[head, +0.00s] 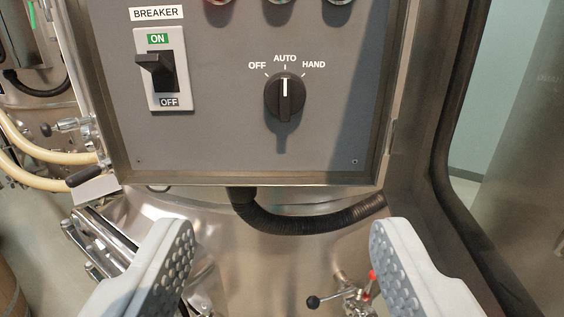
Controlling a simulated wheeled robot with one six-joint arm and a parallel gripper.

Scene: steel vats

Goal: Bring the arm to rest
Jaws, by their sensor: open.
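My gripper (283,255) is at the bottom of the head view, with its two grey, studded fingers wide apart and nothing between them. It appears in front of and below a grey control panel (222,130). On the panel, a black rotary switch (285,97) has its white mark pointing up at AUTO. To its left, a breaker (162,70) has a black lever that stands nearer the ON label than the OFF label. The fingers look apart from the panel and its switches.
A black corrugated hose (310,218) runs below the panel in front of a steel vat (270,275). A small valve with red and black knobs (352,296) shows low between the fingers. Cream hoses (45,152) are at left. A dark frame (445,130) stands at right.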

